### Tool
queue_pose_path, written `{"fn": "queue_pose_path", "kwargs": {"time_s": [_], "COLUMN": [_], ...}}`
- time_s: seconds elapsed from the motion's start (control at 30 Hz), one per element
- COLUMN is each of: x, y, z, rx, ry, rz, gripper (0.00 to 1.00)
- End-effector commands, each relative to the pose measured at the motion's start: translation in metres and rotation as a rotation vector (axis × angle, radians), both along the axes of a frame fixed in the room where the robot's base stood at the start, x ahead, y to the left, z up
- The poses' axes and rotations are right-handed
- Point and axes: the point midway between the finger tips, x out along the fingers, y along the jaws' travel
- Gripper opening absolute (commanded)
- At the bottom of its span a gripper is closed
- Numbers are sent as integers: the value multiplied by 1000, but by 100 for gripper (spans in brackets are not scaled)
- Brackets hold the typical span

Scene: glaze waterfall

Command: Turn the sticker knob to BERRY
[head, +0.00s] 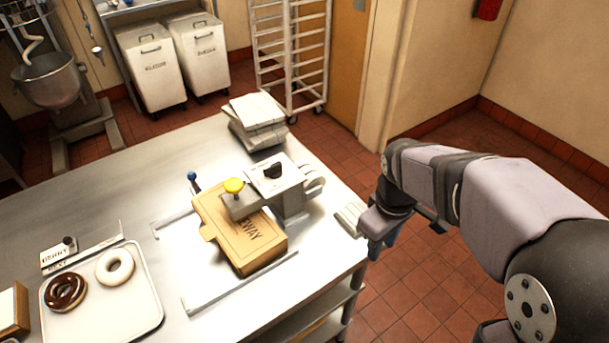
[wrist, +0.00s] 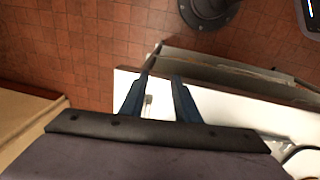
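The sticker machine (head: 290,200) stands on the steel table, with a small black knob (head: 272,170) on its top face. The knob's setting is too small to read. A yellow button (head: 234,186) sits on the machine's front arm, above a tan box (head: 240,235) with partly hidden lettering ending in "WAY". A small card reading BERRY (head: 56,255) is at the table's left. My gripper (head: 384,243) hangs beyond the table's right edge, apart from the machine. In the wrist view its two blue fingers (wrist: 160,84) are spread with nothing held between them.
A tray (head: 150,308) with a chocolate ring and a white ring lies at left. Metal rails (head: 240,285) flank the box. White stacked packets (head: 256,122) lie behind the machine. A blue-tipped lever (head: 192,177) stands beside the box. The table's middle left is clear.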

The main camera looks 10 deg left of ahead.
Motion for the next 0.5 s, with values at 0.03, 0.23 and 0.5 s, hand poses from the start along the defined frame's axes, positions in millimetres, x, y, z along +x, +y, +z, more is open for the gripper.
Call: {"fn": "queue_pose_path", "kwargs": {"time_s": [0.03, 0.23, 0.5], "x": [8, 51, 100], "y": [7, 52, 141], "z": [12, 57, 116], "rx": [-2, -15, -30], "ry": [3, 25, 67], "rz": [42, 331, 849], "gripper": [29, 29, 29]}}
